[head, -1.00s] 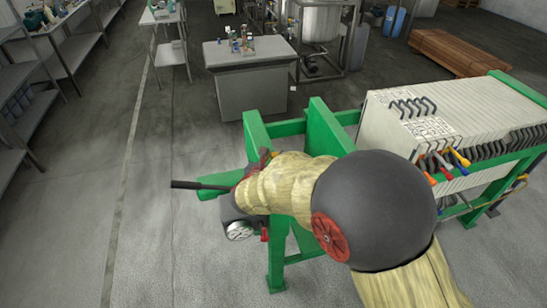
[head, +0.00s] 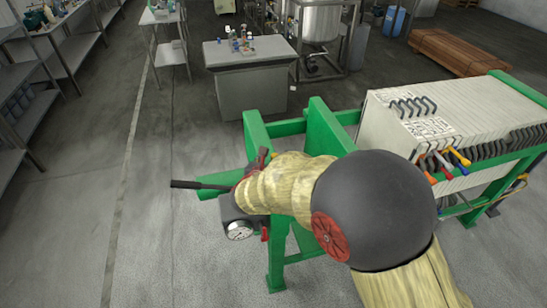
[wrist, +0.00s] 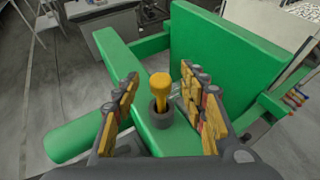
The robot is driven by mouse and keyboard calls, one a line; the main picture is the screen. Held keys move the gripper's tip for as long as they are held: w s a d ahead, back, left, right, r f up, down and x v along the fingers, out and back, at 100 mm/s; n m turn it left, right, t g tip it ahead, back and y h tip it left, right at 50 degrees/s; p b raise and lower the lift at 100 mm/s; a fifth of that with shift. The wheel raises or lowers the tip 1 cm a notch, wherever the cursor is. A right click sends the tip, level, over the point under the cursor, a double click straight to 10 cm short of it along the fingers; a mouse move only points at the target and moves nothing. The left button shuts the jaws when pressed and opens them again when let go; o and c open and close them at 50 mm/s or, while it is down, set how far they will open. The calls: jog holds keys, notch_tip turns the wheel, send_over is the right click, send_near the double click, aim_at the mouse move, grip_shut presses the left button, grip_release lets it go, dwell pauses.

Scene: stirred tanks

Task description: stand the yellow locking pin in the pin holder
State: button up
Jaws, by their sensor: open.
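The yellow locking pin (wrist: 160,87) stands about upright in the wrist view, its round head up. Its lower end is inside the dark round pin holder (wrist: 161,117), which sits on a green beam. My gripper (wrist: 159,76) is open, with one yellow-padded finger on each side of the pin. Gaps show between the pin and both fingers.
A green upright plate (wrist: 225,50) rises close behind and right of my fingers. A gauge (head: 238,230) and a black lever (head: 195,185) are at the green frame's left end. White filter plates (head: 420,115) stand to the right.

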jog(key=v, duration=1.2)
dwell(0.4)
jog(key=s+d+f+m+g+h, duration=0.1)
jog(key=s+d+f+m+g, duration=0.1)
jog(key=s+d+m+g, duration=0.5)
jog(key=s+d+f+m+g, duration=0.2)
jog(key=s+d+m, duration=0.5)
jog(key=s+m, duration=0.45)
jog(key=s+d+r+m+y, duration=0.2)
jog(key=s+d+r+m, duration=0.1)
jog(key=m, duration=0.4)
jog(key=s+d+r+m+t+y, duration=0.1)
jog(key=s+d+r+m+y, duration=0.1)
jog(key=s+d+r+m, duration=0.2)
notch_tip(320, 180, up, 4)
jog(key=d+m+b, duration=0.1)
jog(key=m, duration=0.2)
jog(key=shift+s+d+m+t, duration=0.2)
jog(key=shift+m+t, duration=0.1)
jog(key=shift+m, duration=0.05)
jog(key=shift+r, duration=0.1)
